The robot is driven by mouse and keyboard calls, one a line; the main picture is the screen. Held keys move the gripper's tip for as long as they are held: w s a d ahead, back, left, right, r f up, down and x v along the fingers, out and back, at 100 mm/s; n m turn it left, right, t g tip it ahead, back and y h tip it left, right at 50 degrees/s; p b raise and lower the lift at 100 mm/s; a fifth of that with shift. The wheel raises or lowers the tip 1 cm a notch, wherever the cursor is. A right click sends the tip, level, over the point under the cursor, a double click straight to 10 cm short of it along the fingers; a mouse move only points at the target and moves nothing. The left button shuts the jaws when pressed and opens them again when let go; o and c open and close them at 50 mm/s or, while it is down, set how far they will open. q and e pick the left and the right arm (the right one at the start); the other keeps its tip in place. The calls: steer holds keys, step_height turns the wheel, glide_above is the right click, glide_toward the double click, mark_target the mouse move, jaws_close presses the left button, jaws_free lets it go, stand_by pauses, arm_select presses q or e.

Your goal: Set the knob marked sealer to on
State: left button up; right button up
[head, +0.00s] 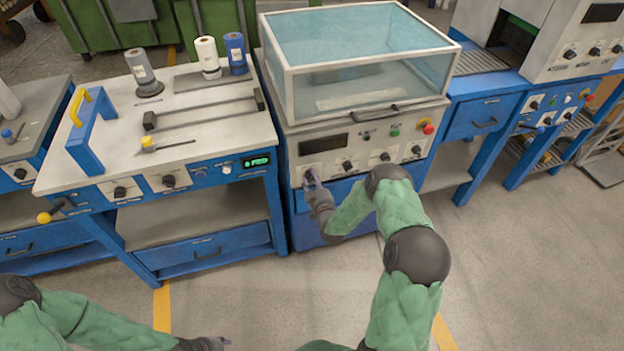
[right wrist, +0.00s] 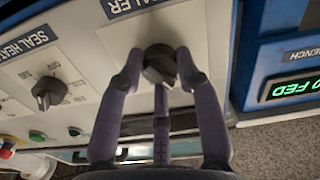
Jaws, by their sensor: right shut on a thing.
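The black sealer knob (right wrist: 159,64) sits on a white plate under a label ending in "LER" in the right wrist view. My right gripper (right wrist: 160,75) has its fingers around this knob, shut on it. In the head view my right gripper (head: 311,180) is at the leftmost knob of the machine with the clear lid (head: 360,50); the fingers hide most of that knob. The knob's pointer direction is hard to read between the fingers. My left gripper (head: 222,341) is low at the bottom edge, away from the machine; its fingers are too small to judge.
A seal heat knob (right wrist: 50,92) is beside the sealer knob. More knobs (head: 347,166), a green button (head: 395,131) and a red stop button (head: 428,127) are on the same panel. A workbench (head: 210,125) with a green display (head: 256,162) stands close on the left.

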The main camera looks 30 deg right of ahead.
steer(key=shift+w+r+m, duration=0.1)
steer(key=shift+r+m, duration=0.05)
steer(key=shift+m, duration=0.75)
steer(key=m, duration=0.2)
steer(key=shift+m+b, duration=0.3)
steer(key=shift+b, duration=0.1)
steer(key=m, duration=0.4)
steer(key=shift+d+r, duration=0.1)
steer(key=shift+r, duration=0.05)
steer(key=shift+d+m, duration=0.15)
steer(key=shift+m, duration=1.45)
steer(key=shift+w+r, duration=0.1)
steer(key=o, duration=1.1)
steer(key=shift+d, duration=0.1)
steer(key=shift+o, duration=0.2)
